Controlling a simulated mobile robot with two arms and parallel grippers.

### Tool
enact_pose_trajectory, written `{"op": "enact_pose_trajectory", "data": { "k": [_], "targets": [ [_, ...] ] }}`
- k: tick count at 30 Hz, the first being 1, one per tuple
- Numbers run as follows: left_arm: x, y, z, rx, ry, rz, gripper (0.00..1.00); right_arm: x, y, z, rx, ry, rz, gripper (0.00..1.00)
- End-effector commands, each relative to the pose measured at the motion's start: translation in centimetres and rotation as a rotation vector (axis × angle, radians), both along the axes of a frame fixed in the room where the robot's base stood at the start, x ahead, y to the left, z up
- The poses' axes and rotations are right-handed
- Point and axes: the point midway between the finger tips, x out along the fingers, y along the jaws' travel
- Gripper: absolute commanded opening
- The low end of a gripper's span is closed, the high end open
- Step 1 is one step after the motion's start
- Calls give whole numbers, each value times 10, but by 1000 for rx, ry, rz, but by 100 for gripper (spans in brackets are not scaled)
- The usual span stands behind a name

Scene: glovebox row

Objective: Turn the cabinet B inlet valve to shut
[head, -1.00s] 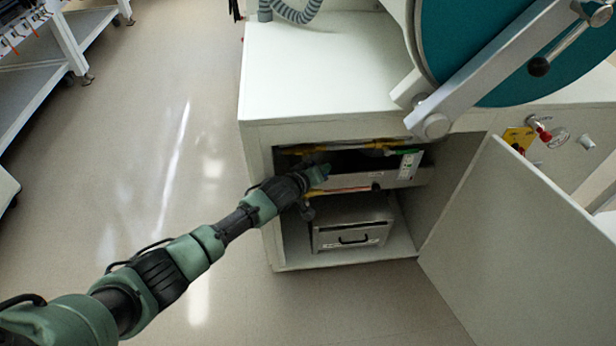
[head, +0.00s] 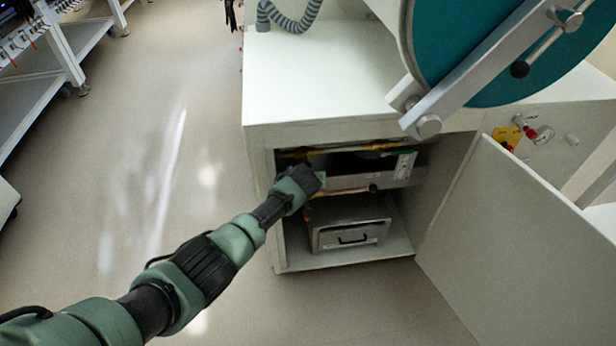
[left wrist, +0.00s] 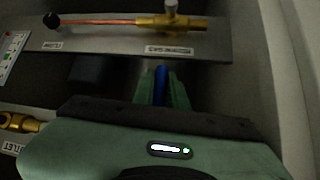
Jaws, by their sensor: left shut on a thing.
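My left arm reaches into the open cabinet (head: 258,150). In the left wrist view my left gripper (left wrist: 162,88) is shut on a narrow blue handle (left wrist: 161,82) between its green fingers. What the blue handle joins is hidden by the gripper, so I cannot tell its valve's position. Beyond it a brass valve (left wrist: 172,22) sits on a copper pipe (left wrist: 105,20) on a grey labelled panel (left wrist: 130,42). Another brass fitting (left wrist: 20,122) shows at the left, beside a label partly cut off, ending in "TLET". In the head view the fingertips are hidden. My right gripper is not in view.
The cabinet door (head: 520,250) stands open at the right. A grey metal box (head: 347,225) sits on the cabinet floor below the shelf panel (head: 360,173). A teal round hatch (head: 475,45) with a metal bar overhangs above. Clear floor lies left.

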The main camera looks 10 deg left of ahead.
Motion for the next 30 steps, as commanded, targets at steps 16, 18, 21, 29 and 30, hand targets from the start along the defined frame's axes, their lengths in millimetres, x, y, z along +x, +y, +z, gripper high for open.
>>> {"op": "enact_pose_trajectory", "data": {
  "k": [16,18,21,29,30],
  "targets": [
    [-1,3,-1,26,7,0,16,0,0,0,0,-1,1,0],
    [-1,3,-1,26,7,1,35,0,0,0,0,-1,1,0],
    [0,2,-1,24,7,1,35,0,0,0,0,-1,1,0],
    [0,2,1,22,6,1,35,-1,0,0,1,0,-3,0],
    [0,2,2,21,5,0,35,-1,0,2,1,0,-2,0]
  ]
}}
